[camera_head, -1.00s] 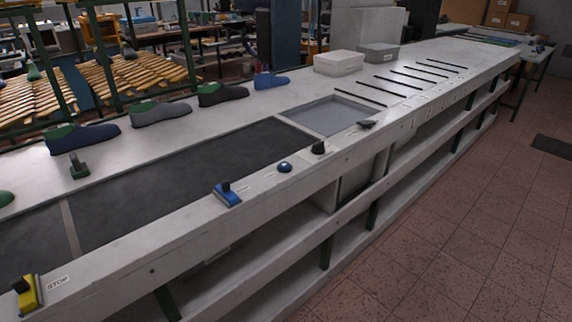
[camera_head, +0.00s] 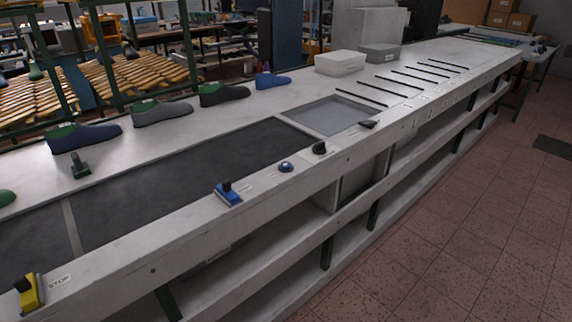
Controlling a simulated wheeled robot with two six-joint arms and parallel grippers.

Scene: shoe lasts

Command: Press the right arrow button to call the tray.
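Several controls sit along the front edge of the long grey bench. A blue block with a black top (camera_head: 228,193) is at the middle of the edge. A round blue button (camera_head: 286,167) is to its right, and a black knob-like control (camera_head: 319,148) is further right. A yellow control (camera_head: 29,291) stands by a STOP label at the lower left. Arrow markings are too small to make out, so I cannot tell which one is the right arrow button. A grey recessed panel (camera_head: 330,116) lies behind the controls. Neither gripper is in view.
A dark belt (camera_head: 180,180) runs along the bench (camera_head: 118,262). Two lidded boxes (camera_head: 340,63) (camera_head: 380,53) stand at the back. Tiled floor on the right is open.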

